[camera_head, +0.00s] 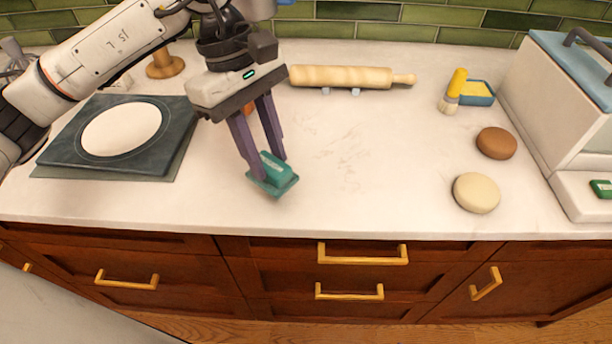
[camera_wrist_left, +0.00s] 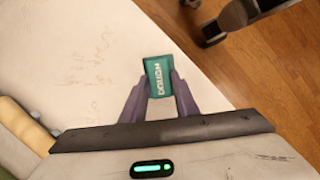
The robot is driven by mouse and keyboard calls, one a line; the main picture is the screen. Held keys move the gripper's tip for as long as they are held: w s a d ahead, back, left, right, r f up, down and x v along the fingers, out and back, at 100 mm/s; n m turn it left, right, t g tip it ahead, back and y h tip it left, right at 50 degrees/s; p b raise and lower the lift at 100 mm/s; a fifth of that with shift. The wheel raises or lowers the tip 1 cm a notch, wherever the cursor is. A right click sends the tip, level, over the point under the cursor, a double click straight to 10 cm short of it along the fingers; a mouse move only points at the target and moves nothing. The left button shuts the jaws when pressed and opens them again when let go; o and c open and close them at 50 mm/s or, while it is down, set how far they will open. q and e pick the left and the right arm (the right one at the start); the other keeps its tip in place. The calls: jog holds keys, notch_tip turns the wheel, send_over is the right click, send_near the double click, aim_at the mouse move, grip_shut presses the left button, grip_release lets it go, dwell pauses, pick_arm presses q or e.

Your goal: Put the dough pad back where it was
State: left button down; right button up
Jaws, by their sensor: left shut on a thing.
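The dough pad is a small teal block (camera_head: 275,177) with a wider teal base, over the counter near its front edge in the head view. In the left wrist view its face (camera_wrist_left: 158,75) reads "DOUGH". My left gripper (camera_head: 266,170) comes down from above, its two purple fingers shut on the pad's sides. In the left wrist view the fingertips (camera_wrist_left: 159,84) hold it at both edges. I cannot tell whether the pad touches the counter. My right gripper is not seen.
A dark board with a white disc (camera_head: 122,129) lies left; a rolling pin (camera_head: 342,77) lies behind. Right are a cream round (camera_head: 477,193), a brown round (camera_head: 497,143), a yellow-handled brush (camera_head: 454,90) and a blue-lidded machine (camera_head: 560,110). The counter's middle is clear.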

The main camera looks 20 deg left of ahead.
pick_arm(q)
jog(key=w+d+r+n+t+y+b, duration=0.1)
jog(key=w+d+r+n+t+b, duration=0.15)
jog(key=n, duration=0.75)
jog(key=w+d+r+n+t+y+b, duration=0.1)
jog(key=w+d+r+n+t, duration=0.15)
jog(key=n, duration=0.85)
jog(key=shift+g, duration=0.5)
jog(key=f, duration=0.6)
jog(key=a+f+p, duration=0.1)
jog(key=f, duration=0.2)
jog(key=shift+f, duration=0.25)
jog(key=shift+f, duration=0.1)
jog(key=c, duration=1.8)
grip_release()
jog(key=o, duration=0.4)
